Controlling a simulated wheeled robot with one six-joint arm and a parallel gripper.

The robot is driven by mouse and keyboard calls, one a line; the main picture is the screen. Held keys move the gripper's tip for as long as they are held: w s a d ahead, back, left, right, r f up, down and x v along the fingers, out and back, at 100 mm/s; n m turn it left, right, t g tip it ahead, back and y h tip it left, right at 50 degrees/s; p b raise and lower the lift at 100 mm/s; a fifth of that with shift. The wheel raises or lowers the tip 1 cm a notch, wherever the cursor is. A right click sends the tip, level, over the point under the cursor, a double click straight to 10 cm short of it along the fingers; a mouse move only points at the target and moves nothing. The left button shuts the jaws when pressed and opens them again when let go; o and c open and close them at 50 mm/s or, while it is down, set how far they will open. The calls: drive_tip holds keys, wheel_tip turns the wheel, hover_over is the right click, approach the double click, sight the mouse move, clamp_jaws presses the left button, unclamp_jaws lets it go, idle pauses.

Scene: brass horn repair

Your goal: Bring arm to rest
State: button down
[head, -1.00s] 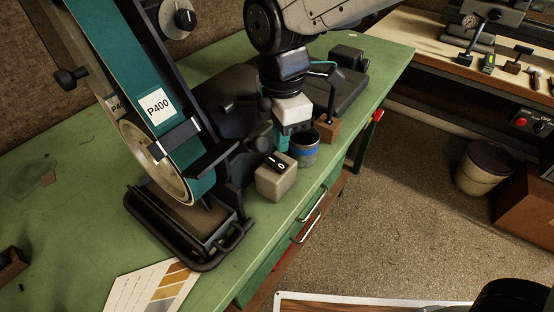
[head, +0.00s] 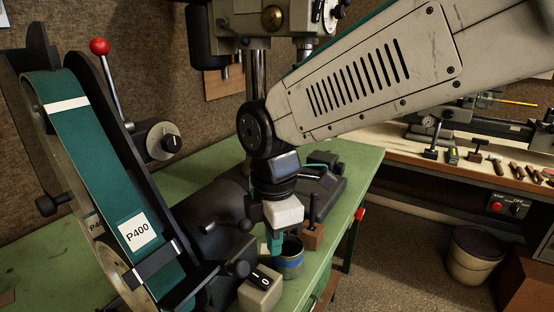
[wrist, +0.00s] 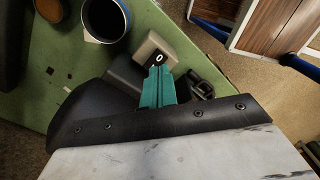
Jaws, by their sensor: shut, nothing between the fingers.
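My gripper (head: 275,246) hangs pointing down over the green bench, from the wrist below my big grey arm link. Its teal fingers are closed together and hold nothing. In the head view they are beside a dark cup with a blue band (head: 290,258) and behind a beige switch box (head: 260,289). In the wrist view the closed teal fingers (wrist: 157,88) overlap the near side of the switch box (wrist: 166,45). The cup (wrist: 105,20) stands to the left there. Whether the fingertips touch anything is unclear.
A belt sander with a teal P400 belt (head: 97,175) stands at left. A wooden block with a dark post (head: 313,236) is beside the cup. A drill press (head: 255,70) rises behind. A second bench (head: 480,160) with tools and a bin (head: 474,254) are at right.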

drive_tip(key=s+d+r+m, duration=0.2)
drive_tip(key=d+m, duration=0.4)
drive_tip(key=d, duration=0.3)
drive_tip(key=s+d+r+m, duration=0.2)
drive_tip(key=d+m, duration=0.4)
drive_tip(key=d, duration=0.3)
drive_tip(key=s+d+m+t, duration=0.1)
drive_tip(key=s+d+m, duration=0.8)
drive_tip(key=d+m, duration=0.1)
drive_tip(key=shift+f+m, duration=0.4)
drive_tip(key=shift+a, duration=0.1)
